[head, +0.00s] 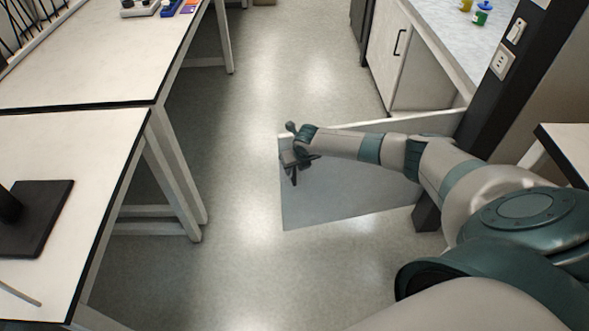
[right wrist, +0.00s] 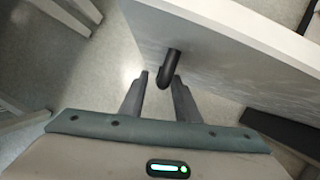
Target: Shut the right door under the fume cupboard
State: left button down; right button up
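The right door (head: 345,200) is a grey panel with a pale top edge. It stands wide open, swung out across the aisle from the cupboard under the worktop on the right. My right arm reaches over it. My right gripper (head: 294,172) is at the door's free end, by its face. In the right wrist view the door (right wrist: 225,50) fills the upper right, and its black handle (right wrist: 168,70) lies just ahead of and between the spread fingertips (right wrist: 160,85). The fingers look open; I cannot tell whether they touch the handle. My left gripper is out of view.
A closed pale door (head: 388,50) with a black handle is farther back under the worktop (head: 450,40). White tables (head: 90,60) line the left side. A dark post (head: 490,90) stands at the right. The aisle floor (head: 250,100) between is clear.

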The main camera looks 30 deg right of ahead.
jog(key=shift+w+f, duration=0.25)
jog(key=shift+f, duration=0.45)
jog(key=shift+c, duration=0.6)
grip_shut()
jog(key=shift+d, duration=0.1)
